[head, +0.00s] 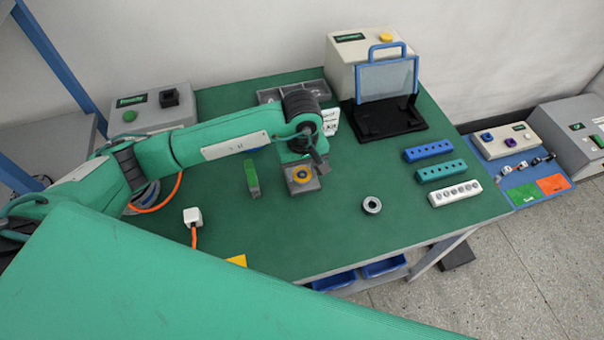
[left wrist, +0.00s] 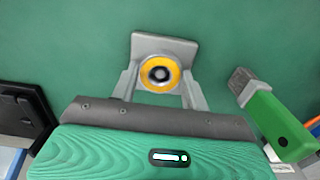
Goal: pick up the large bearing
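A yellow-rimmed ring with a silver and dark centre, which looks like a bearing (head: 303,174), sits at a grey block (head: 313,187) mid-table. In the left wrist view the ring (left wrist: 160,73) lies between the two fingers of my left gripper (left wrist: 160,88), in front of the grey block (left wrist: 165,43). The fingers are spread, one on each side of the ring; I cannot tell whether they touch it. In the head view my left gripper (head: 306,156) is right above the block. A plain silver ring (head: 372,205) lies apart to the right. My right gripper is out of view.
Blue, teal and white hole blocks (head: 455,193) lie at the right. A black stand (head: 390,120) with a blue-framed panel is behind. The front middle is clear.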

